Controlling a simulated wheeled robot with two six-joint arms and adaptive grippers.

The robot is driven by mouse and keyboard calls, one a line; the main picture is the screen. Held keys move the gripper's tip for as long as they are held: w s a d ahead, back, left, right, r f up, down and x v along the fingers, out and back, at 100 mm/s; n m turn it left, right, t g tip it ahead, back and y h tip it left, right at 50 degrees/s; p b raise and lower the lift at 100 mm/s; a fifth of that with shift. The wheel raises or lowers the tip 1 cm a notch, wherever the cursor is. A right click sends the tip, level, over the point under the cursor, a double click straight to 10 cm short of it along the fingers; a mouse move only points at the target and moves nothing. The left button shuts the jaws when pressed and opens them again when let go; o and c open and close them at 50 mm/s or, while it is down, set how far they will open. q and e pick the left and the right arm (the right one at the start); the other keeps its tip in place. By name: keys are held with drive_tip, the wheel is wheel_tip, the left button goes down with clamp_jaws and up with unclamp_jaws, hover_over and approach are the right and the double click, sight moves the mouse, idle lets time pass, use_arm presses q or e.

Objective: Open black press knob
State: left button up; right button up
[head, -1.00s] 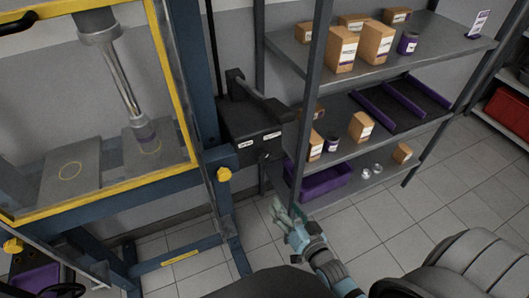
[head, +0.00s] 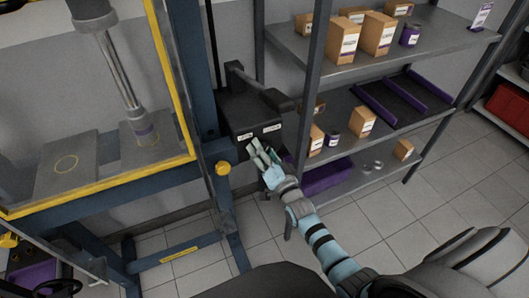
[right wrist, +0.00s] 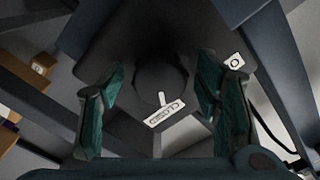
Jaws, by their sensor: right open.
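The black press knob (right wrist: 160,75) shows in the right wrist view as a dark round shape on the black box. A white label reading CLOSED (right wrist: 163,112) lies beside it, with a pale pointer mark toward it. In the head view the knob is hidden behind my right gripper (head: 256,150). The black box (head: 238,106) is fixed to the press's blue post. My right gripper is open, with its teal fingers on either side of the knob in the wrist view. I cannot tell whether they touch it. My left gripper is out of view.
The yellow-framed press guard (head: 178,75) stands left of the box. A yellow knob (head: 222,168) sits on the blue frame just below. A grey shelf (head: 345,68) with boxes and a purple bin (head: 325,178) is close on the right.

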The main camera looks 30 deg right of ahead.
drive_tip(key=c, duration=1.2)
